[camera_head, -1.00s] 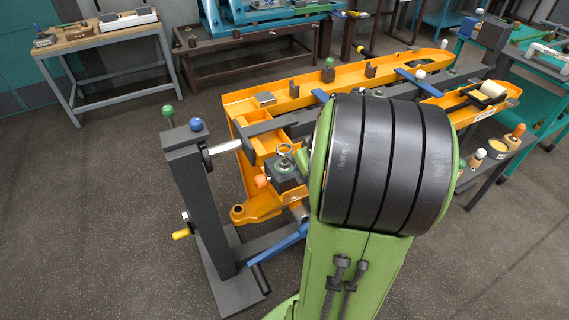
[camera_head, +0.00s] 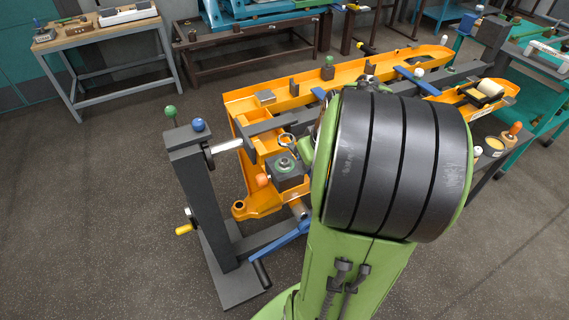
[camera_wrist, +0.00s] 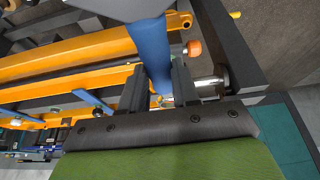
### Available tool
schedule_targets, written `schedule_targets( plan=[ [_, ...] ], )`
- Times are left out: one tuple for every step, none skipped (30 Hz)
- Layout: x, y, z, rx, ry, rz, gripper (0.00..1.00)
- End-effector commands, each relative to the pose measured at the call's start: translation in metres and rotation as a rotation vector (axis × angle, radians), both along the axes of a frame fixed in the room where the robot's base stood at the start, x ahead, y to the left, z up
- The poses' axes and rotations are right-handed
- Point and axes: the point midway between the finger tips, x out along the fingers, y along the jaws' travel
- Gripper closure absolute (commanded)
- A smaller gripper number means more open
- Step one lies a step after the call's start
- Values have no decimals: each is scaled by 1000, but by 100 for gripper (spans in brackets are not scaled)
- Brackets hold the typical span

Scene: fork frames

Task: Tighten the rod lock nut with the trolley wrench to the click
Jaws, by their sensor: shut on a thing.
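In the wrist view my gripper (camera_wrist: 160,92) has its two dark fingers closed on either side of a blue handle (camera_wrist: 150,45), which I take to be the wrench's. In the head view my gripper is hidden behind my green and black arm. A metal ring end (camera_head: 288,140), apparently the wrench's, shows just left of my arm. It appears just beyond a nut-like piece with a green ring (camera_head: 286,162) on a dark block (camera_head: 288,181). I take this piece to be the rod lock nut. I cannot tell whether they touch.
The orange frame (camera_head: 262,205) runs from the middle to the back right. A dark post stand (camera_head: 205,195) with a silver rod (camera_head: 226,146) stands at left. An orange knob (camera_head: 263,180) sits beside the block. A blue lever (camera_head: 283,241) lies low in front. Floor at left is clear.

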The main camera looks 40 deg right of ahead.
Motion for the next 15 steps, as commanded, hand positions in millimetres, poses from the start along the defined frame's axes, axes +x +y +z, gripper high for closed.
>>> schedule_targets(
  plan=[
    [-4, 1, 5, -1, -2, -1, 100],
    [-6, 2, 6, -1, -3, -1, 100],
    [-9, 2, 8, -2, -4, 0, 100],
    [-11, 3, 9, -2, -4, 0, 100],
    [-13, 4, 11, -2, -4, 0, 100],
    [-16, 5, 13, -2, -4, 0, 100],
    [-19, 5, 14, -1, -3, -1, 100],
    [-21, 6, 15, -1, -3, -1, 100],
    [-24, 7, 17, -1, -2, -1, 100],
    [-26, 7, 19, -2, -3, 0, 100],
    [-28, 8, 20, -3, -3, -1, 100],
    [-31, 9, 22, -3, -3, -2, 100],
    [-33, 9, 23, -2, -2, -2, 100],
    [-35, 10, 24, -1, -3, -2, 100],
    [-37, 11, 25, -1, -3, -2, 100]
  ],
)
